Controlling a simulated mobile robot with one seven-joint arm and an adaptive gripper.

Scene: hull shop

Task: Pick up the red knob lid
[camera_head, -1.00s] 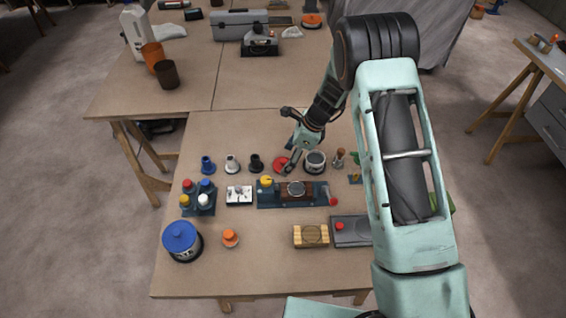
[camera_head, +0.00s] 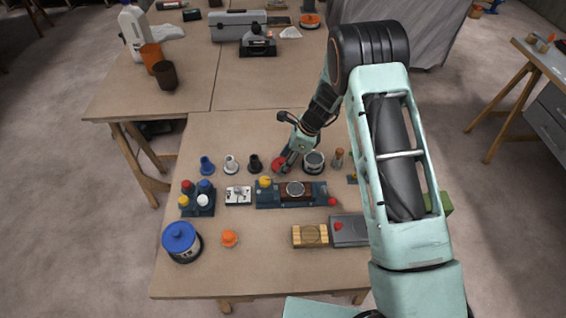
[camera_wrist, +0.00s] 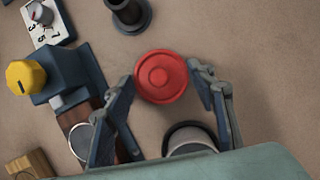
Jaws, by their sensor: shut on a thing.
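The red knob lid (camera_wrist: 161,77) is round with a raised centre and sits between my fingertips in the wrist view. It also shows in the head view (camera_head: 278,162), partly hidden by my gripper. My gripper (camera_wrist: 162,72) is shut on the lid, with one finger on each side of it. In the head view my gripper (camera_head: 285,164) reaches down at the far middle of the near table. I cannot tell whether the lid touches the table or is a little above it.
A grey-topped pot (camera_head: 314,161) stands close to the right of the lid, and a black flanged piece (camera_head: 255,163) to its left. A dark blue fixture with a yellow knob (camera_head: 265,182) lies just nearer. Bare table (camera_head: 230,130) lies behind.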

